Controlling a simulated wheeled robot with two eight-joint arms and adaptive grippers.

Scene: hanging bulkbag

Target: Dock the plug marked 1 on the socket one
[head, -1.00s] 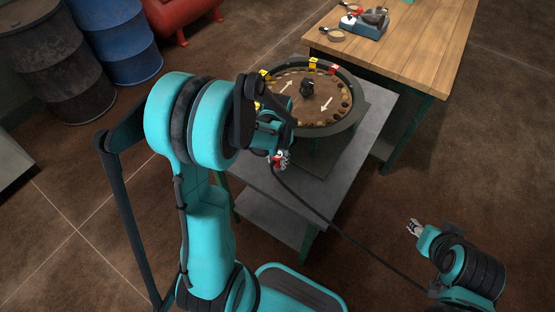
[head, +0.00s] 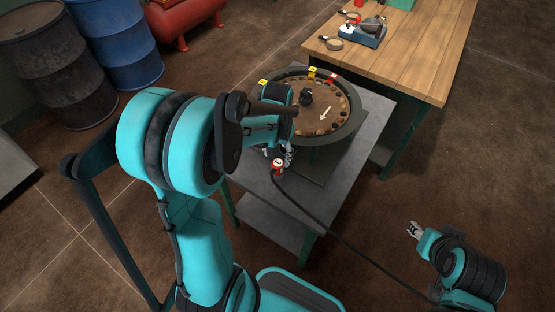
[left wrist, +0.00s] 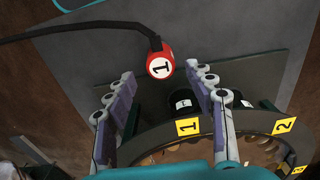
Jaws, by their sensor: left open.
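The plug marked 1, red with a white label face, shows in the head view (head: 277,165) at the near-left side of the round feeder. In the left wrist view the plug (left wrist: 160,66) lies between and just past my left gripper's spread fingertips, with clear space on both sides. My left gripper (left wrist: 158,76) is open; it also shows in the head view (head: 282,153), partly hidden by its wrist. A yellow tag 1 (left wrist: 187,127) sits on the feeder's side, with a black cylindrical socket (left wrist: 183,104) beside it. My right gripper (head: 413,229) is low at right, too small to read.
The round feeder (head: 353,118) stands on a grey table (head: 378,120). Yellow tag 2 (left wrist: 285,126) is right of tag 1. A black cable (head: 330,232) runs from the plug toward the lower right. A wooden bench (head: 425,65) stands behind; barrels (head: 60,70) stand at left.

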